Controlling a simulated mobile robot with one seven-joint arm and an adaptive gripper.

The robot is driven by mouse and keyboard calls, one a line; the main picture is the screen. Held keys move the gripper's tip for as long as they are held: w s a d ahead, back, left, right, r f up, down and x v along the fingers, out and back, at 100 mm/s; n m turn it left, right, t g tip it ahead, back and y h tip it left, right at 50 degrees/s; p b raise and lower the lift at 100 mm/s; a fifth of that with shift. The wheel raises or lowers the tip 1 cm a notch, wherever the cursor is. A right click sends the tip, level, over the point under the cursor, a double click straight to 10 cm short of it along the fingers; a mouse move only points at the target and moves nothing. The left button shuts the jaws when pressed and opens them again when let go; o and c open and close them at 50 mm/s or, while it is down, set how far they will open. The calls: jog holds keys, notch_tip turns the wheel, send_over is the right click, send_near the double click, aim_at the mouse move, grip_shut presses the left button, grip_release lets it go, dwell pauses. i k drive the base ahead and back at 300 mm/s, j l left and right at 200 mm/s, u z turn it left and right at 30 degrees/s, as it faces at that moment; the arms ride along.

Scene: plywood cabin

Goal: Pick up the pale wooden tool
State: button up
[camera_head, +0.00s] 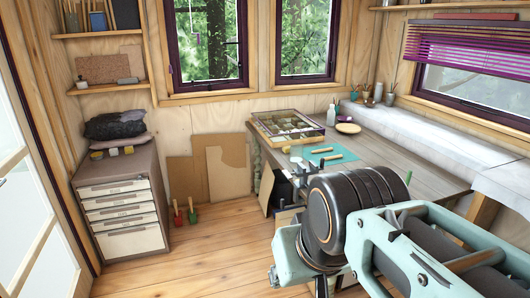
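Two small pale, yellowish wooden-looking tools lie by the teal mat (313,155) on the grey worktable (385,150). One tool (333,159) lies on the mat's near right part, the other (321,150) just behind it. They are too small to tell which is the pale wooden tool. My gripper (302,176) seems to be the dark, thin-fingered part just left of my arm's black joint, in front of the mat in the picture. Its fingers are small and partly hidden, so whether it is open or shut does not show. I see nothing clearly held.
A glass-topped display box (287,126) stands at the table's back left. A pale dish (347,128), a white bottle (331,115) and pots (378,92) stand farther back. A drawer cabinet (123,205) is at left. The wooden floor (205,240) between is mostly clear.

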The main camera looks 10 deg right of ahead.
aim_at(331, 158)
jog(key=i+l+z, duration=0.25)
jog(key=i, duration=0.3)
jog(key=i+l+z, duration=0.3)
jog(key=i, duration=0.3)
jog(key=i+z, duration=0.25)
jog(key=i, duration=0.35)
